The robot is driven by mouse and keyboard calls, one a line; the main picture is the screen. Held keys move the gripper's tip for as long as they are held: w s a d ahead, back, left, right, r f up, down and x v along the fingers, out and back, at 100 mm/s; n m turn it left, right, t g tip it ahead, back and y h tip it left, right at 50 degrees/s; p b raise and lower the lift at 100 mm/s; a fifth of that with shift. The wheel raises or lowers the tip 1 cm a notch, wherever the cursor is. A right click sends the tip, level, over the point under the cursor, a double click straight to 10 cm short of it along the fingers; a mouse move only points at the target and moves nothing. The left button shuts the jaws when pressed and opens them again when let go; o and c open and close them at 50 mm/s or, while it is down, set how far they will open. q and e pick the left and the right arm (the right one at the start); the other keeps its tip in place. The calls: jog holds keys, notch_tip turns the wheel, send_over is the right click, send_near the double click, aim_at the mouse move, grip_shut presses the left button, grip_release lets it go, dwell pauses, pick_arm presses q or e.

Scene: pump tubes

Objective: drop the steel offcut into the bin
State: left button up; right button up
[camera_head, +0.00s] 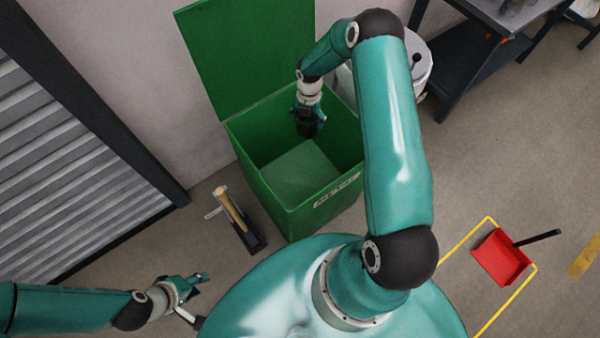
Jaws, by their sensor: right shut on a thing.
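The green bin (246,141) stands open against the wall, with its lid (245,45) raised at the back. My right gripper (308,127) points down into the bin's mouth near its back wall. It is shut on a small dark thing, which I take to be the steel offcut; its shape is mostly hidden by the fingers. The visible part of the bin floor looks bare. My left gripper (200,300) is at the lower left, away from the bin, with its fingers apart and nothing between them.
A red dustpan (501,258) lies on the floor at the right by yellow lines. A whitish drum (421,68) and a dark workbench (465,70) stand behind my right arm. A ribbed shutter (60,170) is at left.

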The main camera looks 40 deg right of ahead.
jog(key=shift+f, duration=0.1)
jog(key=o, duration=1.3)
jog(key=shift+c, duration=0.2)
notch_tip(320, 180, up, 12)
jog(key=shift+f, duration=0.1)
